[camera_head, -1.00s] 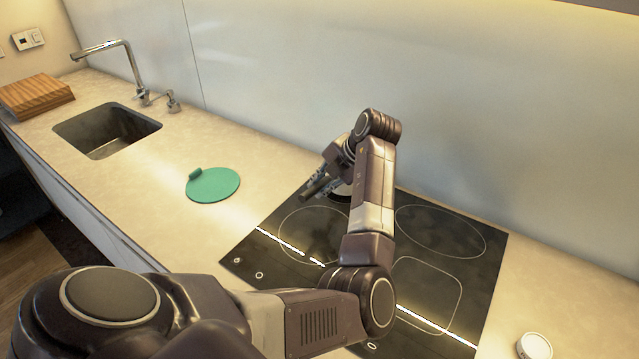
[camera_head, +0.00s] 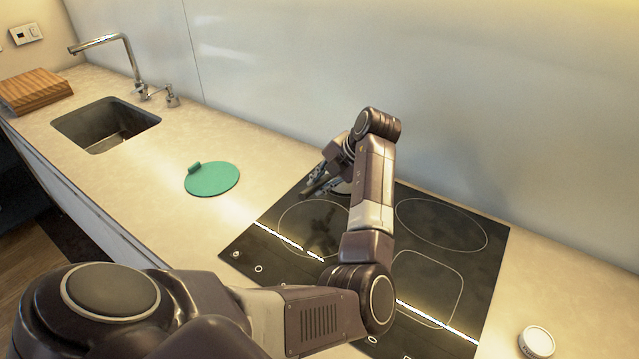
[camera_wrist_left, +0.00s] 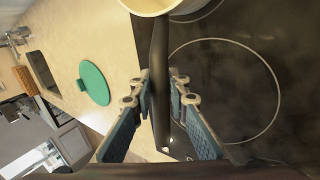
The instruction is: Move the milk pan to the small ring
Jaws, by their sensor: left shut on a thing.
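The milk pan (camera_wrist_left: 160,6) is cream-coloured and only partly in view at the top edge of the left wrist view. Its long dark handle (camera_wrist_left: 159,60) runs down between the fingers of my left gripper (camera_wrist_left: 161,88), which is shut on it. In the head view my left gripper (camera_head: 312,190) is low over the back left of the black hob (camera_head: 487,275), and my arm hides most of the pan. A thin ring (camera_wrist_left: 225,90) lies beside the handle. Part of another ring shows by the pan, mostly hidden. I cannot tell whether the pan touches the hob.
The hob also has a large ring (camera_head: 440,225) and a rounded square zone (camera_head: 430,285). A green mat (camera_head: 212,180) lies left of the hob. A sink (camera_head: 105,125) and wooden board (camera_head: 35,90) are farther left. A small white round item (camera_head: 537,342) sits at right.

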